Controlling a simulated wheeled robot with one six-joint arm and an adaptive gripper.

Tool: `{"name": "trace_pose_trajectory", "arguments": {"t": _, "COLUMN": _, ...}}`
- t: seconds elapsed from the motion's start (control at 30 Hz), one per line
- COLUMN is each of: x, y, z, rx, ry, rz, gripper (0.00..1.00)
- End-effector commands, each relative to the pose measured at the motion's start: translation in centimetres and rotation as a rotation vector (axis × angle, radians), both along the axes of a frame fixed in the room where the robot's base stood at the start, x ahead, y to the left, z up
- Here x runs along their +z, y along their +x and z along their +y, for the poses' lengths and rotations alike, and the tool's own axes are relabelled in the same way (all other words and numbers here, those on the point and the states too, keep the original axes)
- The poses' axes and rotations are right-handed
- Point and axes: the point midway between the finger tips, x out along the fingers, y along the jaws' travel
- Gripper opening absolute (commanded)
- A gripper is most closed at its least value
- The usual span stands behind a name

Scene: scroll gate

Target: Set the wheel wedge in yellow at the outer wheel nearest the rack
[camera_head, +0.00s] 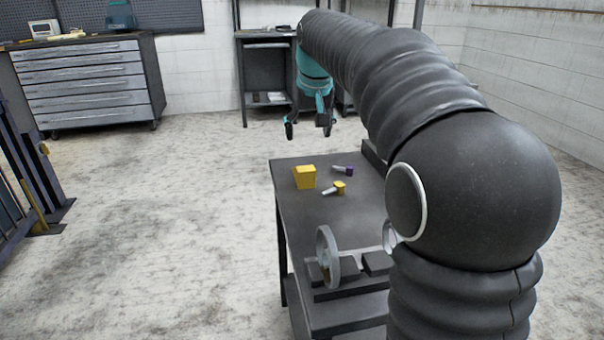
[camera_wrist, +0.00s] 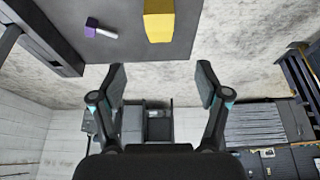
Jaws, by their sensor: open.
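The yellow wedge (camera_head: 304,178) stands near the far left corner of the dark table (camera_head: 345,219); it also shows at the top of the wrist view (camera_wrist: 158,22). My gripper (camera_head: 308,127) is open and empty, above and beyond the table's far edge, apart from the wedge. Its two spread fingers also show in the wrist view (camera_wrist: 161,84). A grey wheel (camera_head: 328,257) stands upright near the table's front, among dark blocks. A second wheel (camera_head: 390,237) to its right is mostly hidden by my arm.
A yellow-headed piece (camera_head: 336,188) and a purple-headed piece (camera_head: 343,169) lie right of the wedge. A dark raised ledge (camera_head: 374,158) edges the table's far right. A dark shelf rack (camera_head: 265,75) and a drawer cabinet (camera_head: 88,83) stand behind.

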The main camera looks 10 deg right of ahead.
Motion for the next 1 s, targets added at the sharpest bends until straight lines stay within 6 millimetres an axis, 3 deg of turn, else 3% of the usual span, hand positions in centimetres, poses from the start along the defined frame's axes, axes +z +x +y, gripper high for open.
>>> {"name": "trace_pose_trajectory", "arguments": {"t": 0.3, "x": -5.4, "y": 2.1, "z": 0.0, "rx": 0.0, "ry": 0.0, "rz": 0.004, "gripper": 0.75}}
{"name": "trace_pose_trajectory", "arguments": {"t": 0.67, "x": -7.6, "y": 3.1, "z": -0.2, "rx": -0.003, "ry": 0.0, "rz": 0.002, "gripper": 0.75}}
{"name": "trace_pose_trajectory", "arguments": {"t": 1.0, "x": -11.6, "y": 4.7, "z": -0.3, "rx": -0.003, "ry": 0.0, "rz": 0.003, "gripper": 0.75}}
